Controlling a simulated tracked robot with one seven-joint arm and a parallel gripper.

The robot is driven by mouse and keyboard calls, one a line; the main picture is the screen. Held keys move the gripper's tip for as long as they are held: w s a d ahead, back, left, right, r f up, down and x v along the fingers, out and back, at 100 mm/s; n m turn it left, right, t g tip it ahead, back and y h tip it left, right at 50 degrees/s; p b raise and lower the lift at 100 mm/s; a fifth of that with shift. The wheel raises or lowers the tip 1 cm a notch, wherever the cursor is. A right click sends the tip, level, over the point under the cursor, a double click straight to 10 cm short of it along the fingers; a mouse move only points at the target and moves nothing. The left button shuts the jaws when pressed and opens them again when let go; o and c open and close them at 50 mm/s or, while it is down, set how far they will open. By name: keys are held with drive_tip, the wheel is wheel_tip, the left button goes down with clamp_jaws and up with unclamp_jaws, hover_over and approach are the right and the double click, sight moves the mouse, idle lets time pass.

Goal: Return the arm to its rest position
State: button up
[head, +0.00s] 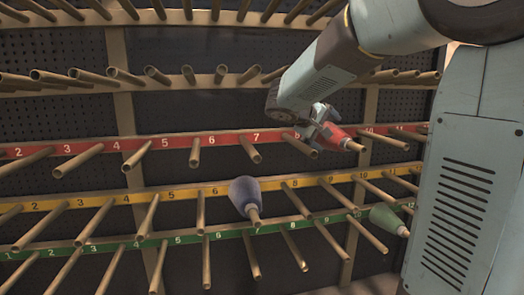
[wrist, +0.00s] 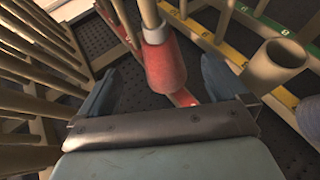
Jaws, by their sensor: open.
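My gripper (head: 318,128) is at the end of my arm, which reaches in from the upper right of the head view to the red row. In the wrist view my gripper (wrist: 158,72) is open, its two blue-grey fingers apart with gaps beside a red spool (wrist: 166,66). The red spool (head: 334,136) sits on a peg of the red row, near the 8 and 10 labels; its own number is hidden. It looks close to my fingers; I cannot tell whether its end lies between them.
The rack has a red strip (head: 118,146), a yellow strip (head: 100,198) and a green strip (head: 110,247) with protruding pegs. A purple spool (head: 245,193) is on the yellow row near 7. A green spool (head: 386,219) is at the lower right. Bare pegs crowd around my gripper.

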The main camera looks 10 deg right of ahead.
drive_tip(key=s+a+f+m+y, duration=0.1)
drive_tip(key=s+a+f+y, duration=0.2)
drive_tip(key=s, duration=0.6)
drive_tip(key=s+a+f+m+y, duration=0.1)
drive_tip(key=s+a+f+y, duration=0.2)
drive_tip(key=s, duration=0.7)
drive_tip(key=s+a+f+m+y, duration=0.1)
drive_tip(key=s+a+f+y, duration=0.1)
drive_tip(key=s, duration=0.7)
drive_tip(key=shift+s+a+f+m+g+y, duration=0.15)
drive_tip(key=shift+a+f+m+g+y, duration=0.2)
drive_tip(key=shift+a+y, duration=0.65)
drive_tip(key=shift+d, duration=0.2)
drive_tip(key=shift+c, duration=0.3)
